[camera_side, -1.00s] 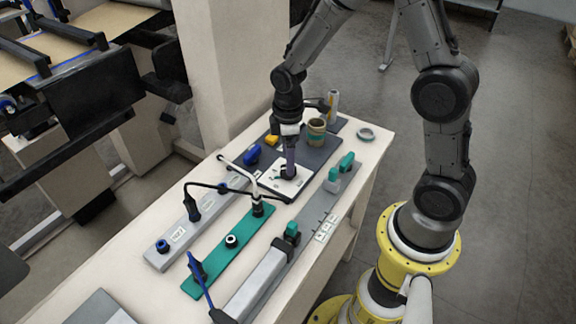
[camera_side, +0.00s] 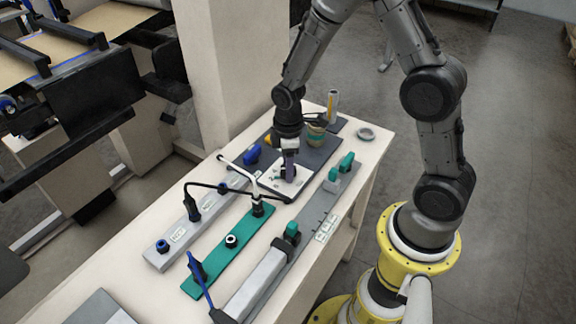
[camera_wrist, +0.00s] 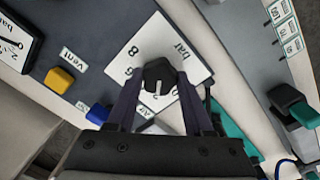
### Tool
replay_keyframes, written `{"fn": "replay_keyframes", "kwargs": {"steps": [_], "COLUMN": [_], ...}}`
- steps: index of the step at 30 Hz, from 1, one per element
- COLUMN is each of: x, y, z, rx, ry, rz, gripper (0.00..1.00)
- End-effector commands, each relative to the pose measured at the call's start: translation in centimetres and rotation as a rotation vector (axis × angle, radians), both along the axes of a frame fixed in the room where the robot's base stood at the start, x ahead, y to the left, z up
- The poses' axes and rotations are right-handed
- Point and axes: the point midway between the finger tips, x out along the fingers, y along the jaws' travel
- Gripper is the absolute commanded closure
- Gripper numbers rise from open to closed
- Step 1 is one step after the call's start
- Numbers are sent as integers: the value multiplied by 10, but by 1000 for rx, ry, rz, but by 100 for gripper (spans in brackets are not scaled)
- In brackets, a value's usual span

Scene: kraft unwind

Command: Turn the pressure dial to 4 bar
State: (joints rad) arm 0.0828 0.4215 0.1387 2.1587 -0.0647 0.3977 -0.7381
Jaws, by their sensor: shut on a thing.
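The pressure dial is a white square plate (camera_side: 272,187) marked "bar" with printed numbers, on the bench in the side view; the plate also shows in the wrist view (camera_wrist: 190,62). Its black knob (camera_wrist: 159,75) carries a white pointer line and sits at the plate's middle. My gripper (camera_wrist: 158,90) is shut on the knob, one dark finger on each side; in the side view my gripper (camera_side: 289,172) points straight down over the plate. An "8" shows left of the knob. My fingers hide part of the scale, so I cannot tell the exact reading.
A yellow button (camera_wrist: 59,80) beside a "Vent" label and a gauge (camera_wrist: 14,45) marked "bar" stand near the dial. A blue knob (camera_side: 252,154), a black hose fitting (camera_side: 257,207) and teal-handled parts (camera_side: 347,161) surround it. A cup (camera_side: 316,130) stands behind.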

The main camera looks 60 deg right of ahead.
Motion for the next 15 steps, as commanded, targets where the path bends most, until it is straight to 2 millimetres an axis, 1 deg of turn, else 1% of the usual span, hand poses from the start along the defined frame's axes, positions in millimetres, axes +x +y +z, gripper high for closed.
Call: {"fn": "replay_keyframes", "kwargs": {"steps": [1, 3, 10, 15], "x": [0, 0, 0, 0], "y": [0, 0, 0, 0], "z": [0, 0, 0, 1], "rx": [0, 0, 0, 0], "ry": [0, 0, 0, -1], "rz": [0, 0, -15, -75], "gripper": [87, 99, 100, 100]}}
